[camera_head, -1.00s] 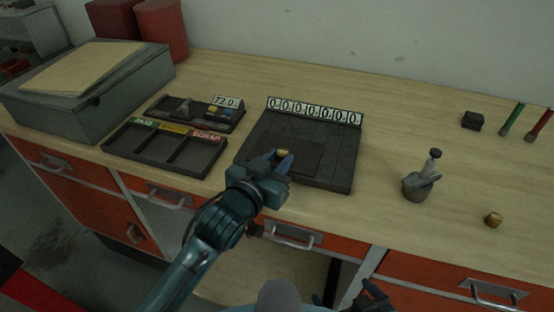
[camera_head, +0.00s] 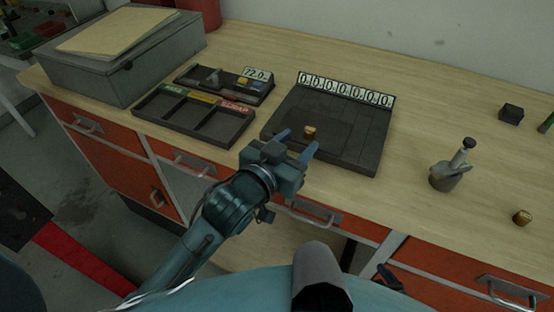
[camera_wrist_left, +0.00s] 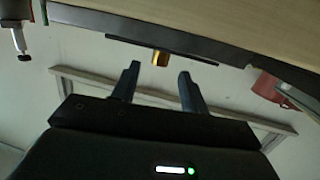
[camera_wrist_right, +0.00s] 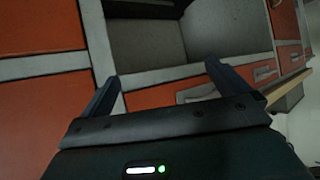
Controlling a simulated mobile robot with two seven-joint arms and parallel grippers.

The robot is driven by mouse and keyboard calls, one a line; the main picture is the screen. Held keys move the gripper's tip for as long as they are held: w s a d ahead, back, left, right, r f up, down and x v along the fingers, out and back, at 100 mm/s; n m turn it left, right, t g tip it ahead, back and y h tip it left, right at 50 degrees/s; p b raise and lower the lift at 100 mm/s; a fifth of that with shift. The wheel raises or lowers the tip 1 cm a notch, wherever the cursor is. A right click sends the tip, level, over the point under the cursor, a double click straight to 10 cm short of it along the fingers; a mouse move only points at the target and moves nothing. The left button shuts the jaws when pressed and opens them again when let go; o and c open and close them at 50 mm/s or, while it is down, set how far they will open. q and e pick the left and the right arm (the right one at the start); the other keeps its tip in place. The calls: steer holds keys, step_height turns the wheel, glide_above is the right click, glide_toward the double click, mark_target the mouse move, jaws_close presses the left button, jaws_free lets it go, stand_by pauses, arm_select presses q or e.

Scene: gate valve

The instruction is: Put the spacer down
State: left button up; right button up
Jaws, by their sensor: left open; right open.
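A small brass spacer (camera_head: 309,132) stands upright on the black board (camera_head: 352,158) with the row of zero displays. My left gripper (camera_head: 298,144) is open and empty, just in front of the spacer on the near side. In the left wrist view the spacer (camera_wrist_left: 160,58) shows beyond the gap between the open fingers (camera_wrist_left: 158,73), apart from both. My right gripper (camera_wrist_right: 162,70) is open and empty, facing the red drawer fronts below the bench.
A three-compartment tray (camera_head: 192,128) with coloured labels and a gauge unit (camera_head: 225,88) reading 72.0 lie left of the board. To the right stand a grey valve-like part (camera_head: 447,177), a second brass piece (camera_head: 522,217) and a black block (camera_head: 511,114). Bench between them is clear.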

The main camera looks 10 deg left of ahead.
arm_select(q)
steer(key=v, duration=0.8)
steer(key=s+a+f+g+y, duration=0.1)
steer(key=s+a+f, duration=0.1)
steer(key=f, duration=0.5)
steer(key=s+a+f+n+g+y, duration=0.1)
steer(key=s+a+f, duration=0.2)
steer(key=f, duration=0.5)
steer(key=s+a+f+n+g+y, duration=0.1)
steer(key=s+a+f, duration=0.2)
steer(key=f, duration=0.4)
steer(key=shift+s+a+f+g+y+b, duration=0.3)
steer(key=shift+s+f+g+y, duration=0.1)
steer(key=shift+s, duration=0.2)
steer(key=shift+r, duration=0.1)
steer(key=shift+a+p, duration=0.1)
steer(key=shift+p, duration=0.4)
